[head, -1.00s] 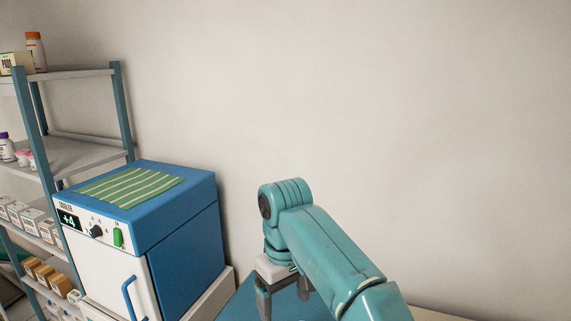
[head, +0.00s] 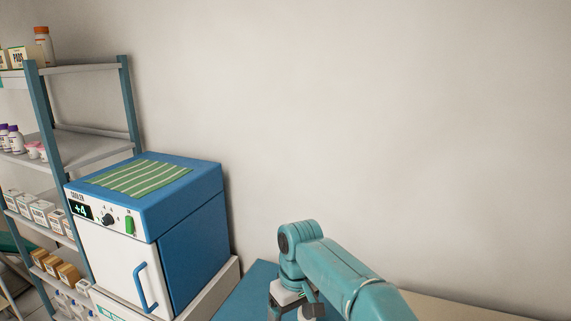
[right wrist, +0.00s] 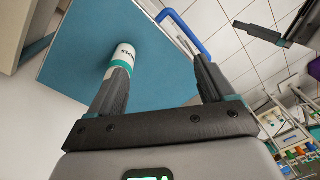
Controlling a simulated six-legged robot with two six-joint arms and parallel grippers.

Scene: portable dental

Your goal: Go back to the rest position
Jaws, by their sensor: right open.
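My right gripper (head: 297,311) is at the bottom middle of the head view, pointing down over a blue surface. In the right wrist view my right gripper (right wrist: 162,75) is open, its two dark fingers well apart. A white canister with a teal band (right wrist: 122,58) stands or lies on the blue surface beyond the left finger, which overlaps its lower end. I cannot tell whether they touch; nothing shows clamped between the fingers. My left gripper is not in the head view.
A blue and white cooler (head: 193,250) with a green striped cloth (head: 143,178) on top stands left of my arm. A shelf rack (head: 40,105) with boxes and bottles is farther left. The blue surface (right wrist: 75,60) is largely bare. The wall behind is clear.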

